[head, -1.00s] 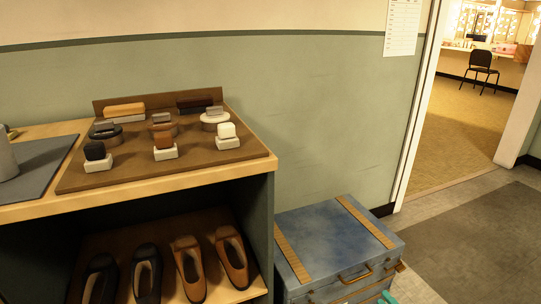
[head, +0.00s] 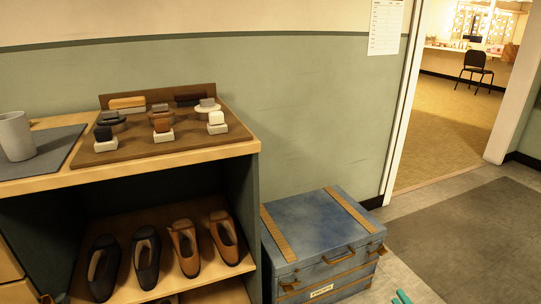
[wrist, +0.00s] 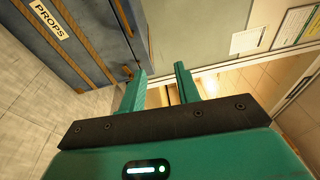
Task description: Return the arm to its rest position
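My gripper (wrist: 161,72) shows in the wrist view with its two teal fingers apart and nothing between them. A small teal part of it (head: 402,297) also shows at the bottom edge of the head view, over the floor to the right of the blue props trunk (head: 320,240). Most of my arm is out of view. In the wrist view the trunk (wrist: 85,40) lies beyond the fingers at upper left, apart from them as far as I can tell.
A wooden shelf unit (head: 205,152) stands at left. On top are a brown board (head: 150,149) with brushes and blocks and a grey mug (head: 16,136); shoes (head: 146,257) sit below. At right, a doorway leads to a room with a chair (head: 475,68). Grey floor (head: 450,225) is clear.

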